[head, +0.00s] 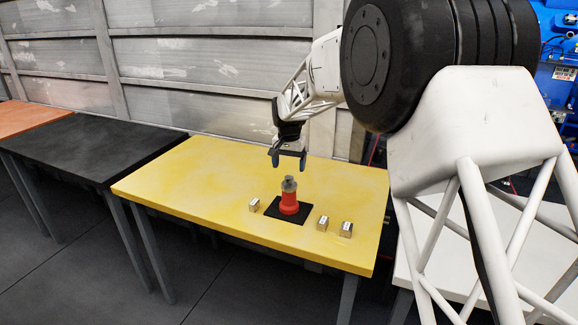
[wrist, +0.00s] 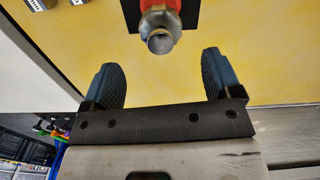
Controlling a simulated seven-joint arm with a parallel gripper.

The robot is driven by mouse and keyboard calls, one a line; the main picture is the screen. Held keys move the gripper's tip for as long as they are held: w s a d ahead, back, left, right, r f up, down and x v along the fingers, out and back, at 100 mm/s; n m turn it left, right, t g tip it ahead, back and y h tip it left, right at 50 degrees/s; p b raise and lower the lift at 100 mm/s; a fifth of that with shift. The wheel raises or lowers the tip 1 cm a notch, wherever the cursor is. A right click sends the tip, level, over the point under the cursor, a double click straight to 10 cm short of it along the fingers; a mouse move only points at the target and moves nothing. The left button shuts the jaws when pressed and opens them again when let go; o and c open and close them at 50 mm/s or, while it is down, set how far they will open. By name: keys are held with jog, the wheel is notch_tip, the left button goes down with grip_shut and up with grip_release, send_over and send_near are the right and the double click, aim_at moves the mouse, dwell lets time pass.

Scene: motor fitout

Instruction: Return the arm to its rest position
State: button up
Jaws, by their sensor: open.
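My gripper (head: 288,160) hangs above the yellow table, behind and a little above a red part with a grey metal top (head: 289,197). Its two blue-grey fingers are apart with nothing between them. In the wrist view my gripper (wrist: 164,82) shows both fingers spread over bare yellow tabletop. The grey top (wrist: 160,30) of the red part lies beyond the fingertips, apart from them. The red part stands upright on a black square mat (head: 267,212).
The yellow table (head: 190,175) carries small metal blocks, one left of the mat (head: 254,204) and two to the right (head: 322,223) (head: 346,229). A black table (head: 80,145) and an orange table (head: 25,117) stand to the left. A panelled wall (head: 200,60) runs behind.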

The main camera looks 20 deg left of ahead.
jog(key=shift+d, duration=0.1)
jog(key=s+d+r, duration=0.5)
jog(key=d, duration=0.6)
jog(key=s+d+r+t, duration=0.1)
jog(key=s+d+r, duration=0.4)
jog(key=d, duration=0.6)
jog(key=s+d+r, duration=0.4)
jog(key=s+d, duration=0.2)
jog(key=d, duration=0.6)
jog(key=s+d+f, duration=0.1)
jog(key=s+d, duration=0.5)
jog(key=s, duration=0.4)
jog(key=s+d+f+m+t, duration=0.1)
jog(key=s+d+f, duration=0.1)
jog(key=s+d, duration=0.4)
jog(key=s+d+f, duration=0.2)
jog(key=s+d, duration=0.5)
jog(key=s, duration=0.7)
jog(key=shift+s+f+t, duration=0.2)
jog(key=shift+t, duration=0.1)
